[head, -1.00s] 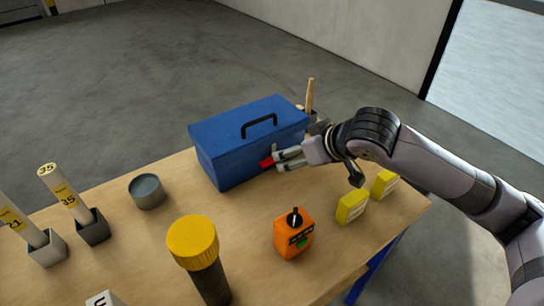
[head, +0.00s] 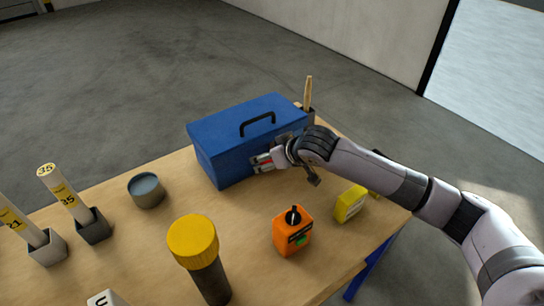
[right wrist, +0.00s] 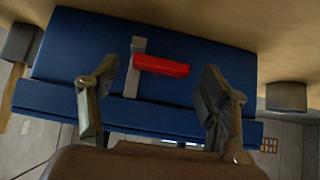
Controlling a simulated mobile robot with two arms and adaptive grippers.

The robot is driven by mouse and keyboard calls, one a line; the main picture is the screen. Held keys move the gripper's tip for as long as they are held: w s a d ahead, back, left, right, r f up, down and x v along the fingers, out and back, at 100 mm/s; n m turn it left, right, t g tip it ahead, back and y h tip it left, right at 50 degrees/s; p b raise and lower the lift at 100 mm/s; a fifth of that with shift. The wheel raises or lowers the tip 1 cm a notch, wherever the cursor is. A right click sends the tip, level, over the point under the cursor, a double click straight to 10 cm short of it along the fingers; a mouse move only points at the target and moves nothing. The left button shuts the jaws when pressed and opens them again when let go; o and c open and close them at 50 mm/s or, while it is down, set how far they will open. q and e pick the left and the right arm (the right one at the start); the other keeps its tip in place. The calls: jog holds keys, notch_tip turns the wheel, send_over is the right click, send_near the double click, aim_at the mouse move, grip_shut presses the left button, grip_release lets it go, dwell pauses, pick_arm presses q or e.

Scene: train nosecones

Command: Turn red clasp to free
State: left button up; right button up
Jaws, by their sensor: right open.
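A blue toolbox (head: 225,148) with a black top handle stands near the far edge of the wooden table. Its red clasp (right wrist: 162,66) shows in the right wrist view on the blue front face, beside a grey metal strip (right wrist: 134,68). That gripper is at the toolbox's front face. In the right wrist view its two fingers (right wrist: 160,105) are spread wide, one on each side of the clasp, with nothing held between them. My left gripper is not in view.
An orange device (head: 291,232) and a yellow box (head: 350,204) stand in front of the toolbox. A round grey tin (head: 146,191), a yellow-capped cylinder (head: 193,240) and labelled rolls in holders (head: 91,228) stand to the left. A wooden handle (head: 308,90) rises behind the toolbox.

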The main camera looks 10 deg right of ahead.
jog(key=shift+c, duration=0.6)
jog(key=c, duration=1)
jog(key=shift+c, duration=0.2)
